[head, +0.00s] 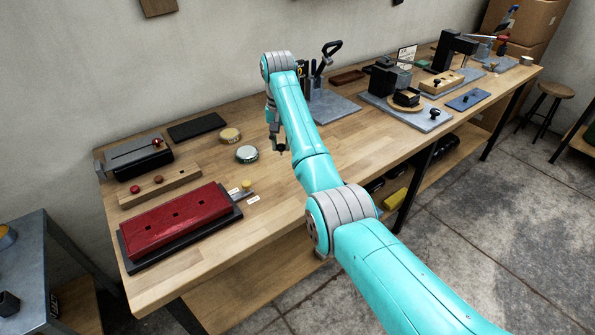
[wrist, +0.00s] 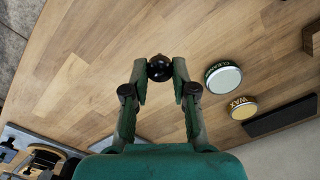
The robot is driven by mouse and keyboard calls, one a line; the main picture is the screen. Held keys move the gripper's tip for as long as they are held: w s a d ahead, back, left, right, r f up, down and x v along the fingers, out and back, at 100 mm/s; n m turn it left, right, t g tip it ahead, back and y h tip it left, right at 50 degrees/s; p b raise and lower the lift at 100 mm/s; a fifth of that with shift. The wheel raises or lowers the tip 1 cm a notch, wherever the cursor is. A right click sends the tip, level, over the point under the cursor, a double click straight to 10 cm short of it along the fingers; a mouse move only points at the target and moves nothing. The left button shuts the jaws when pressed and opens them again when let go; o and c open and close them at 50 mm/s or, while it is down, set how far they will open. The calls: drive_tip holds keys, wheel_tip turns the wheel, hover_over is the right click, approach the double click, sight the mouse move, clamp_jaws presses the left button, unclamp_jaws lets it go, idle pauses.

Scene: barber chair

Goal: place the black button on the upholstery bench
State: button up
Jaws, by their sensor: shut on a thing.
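The black button (wrist: 160,67) is round and glossy, held between my two fingertips in the wrist view. My gripper (wrist: 159,72) is shut on it. In the head view my gripper (head: 278,143) points down over the middle of the wooden upholstery bench (head: 270,185), with the button small and dark at its tips. The bench top (wrist: 90,60) fills most of the wrist view behind the button. I cannot tell whether the button touches the wood or hangs just above it.
A green-rimmed cleaner tin (head: 247,154) and a yellow wax tin (head: 230,134) stand left of my gripper. A red padded panel (head: 175,222) lies at the front left. A grey tool stand (head: 330,105) is behind. Bare wood surrounds my gripper.

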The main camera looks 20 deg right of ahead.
sight(283, 144)
drive_tip(key=f, duration=0.3)
drive_tip(key=shift+d+f, duration=0.2)
drive_tip(key=shift+f, duration=0.2)
drive_tip(key=shift+a+f, duration=0.1)
drive_tip(key=shift+f, duration=2.85)
drive_tip(key=shift+f, duration=0.2)
drive_tip(key=o, duration=0.8)
drive_tip(key=shift+r, duration=0.1)
wheel_tip(283, 144, up, 12)
drive_tip(key=shift+r, duration=0.1)
drive_tip(key=shift+s, duration=0.1)
